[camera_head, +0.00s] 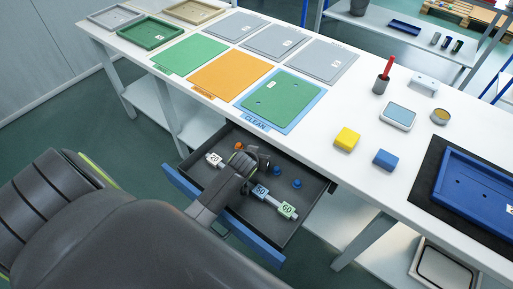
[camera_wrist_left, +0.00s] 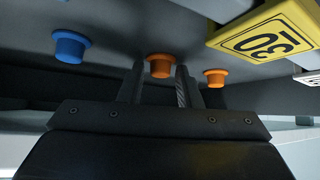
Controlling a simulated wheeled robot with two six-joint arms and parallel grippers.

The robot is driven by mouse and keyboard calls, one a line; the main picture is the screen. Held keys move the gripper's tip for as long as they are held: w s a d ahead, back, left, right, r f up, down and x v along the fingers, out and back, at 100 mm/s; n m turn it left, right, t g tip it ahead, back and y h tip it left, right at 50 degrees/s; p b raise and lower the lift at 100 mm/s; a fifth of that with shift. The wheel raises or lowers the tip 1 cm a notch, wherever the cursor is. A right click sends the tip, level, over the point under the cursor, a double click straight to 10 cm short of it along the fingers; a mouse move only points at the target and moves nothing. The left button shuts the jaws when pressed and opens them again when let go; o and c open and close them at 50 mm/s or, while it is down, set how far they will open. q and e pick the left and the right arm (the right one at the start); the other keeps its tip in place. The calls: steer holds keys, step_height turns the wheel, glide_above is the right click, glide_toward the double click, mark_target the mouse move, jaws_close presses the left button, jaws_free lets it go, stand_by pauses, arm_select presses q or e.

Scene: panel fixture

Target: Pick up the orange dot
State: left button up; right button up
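An orange dot (camera_wrist_left: 160,65), a small flanged plug, sits on the dark drawer floor. In the left wrist view it shows between the fingertips of my left gripper (camera_wrist_left: 160,76). The fingers are apart, with gaps on both sides of the dot; I cannot tell how far they reach around it. A second orange dot (camera_wrist_left: 214,77) is just right of the fingers. One orange dot also shows in the head view (camera_head: 238,146). There my left gripper (camera_head: 256,157) is down in the open drawer and hides part of its floor. My right gripper is not in view.
The drawer (camera_head: 268,250) also holds blue dots (camera_head: 297,183) and number tags, including 20 (camera_head: 214,160), 50 (camera_head: 261,191) and 60 (camera_head: 287,210). A yellow tag (camera_wrist_left: 265,40) is close at the right in the wrist view. The white table (camera_head: 320,130) overhangs the drawer's back.

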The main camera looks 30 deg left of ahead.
arm_select(q)
jaws_close()
stand_by(0.3)
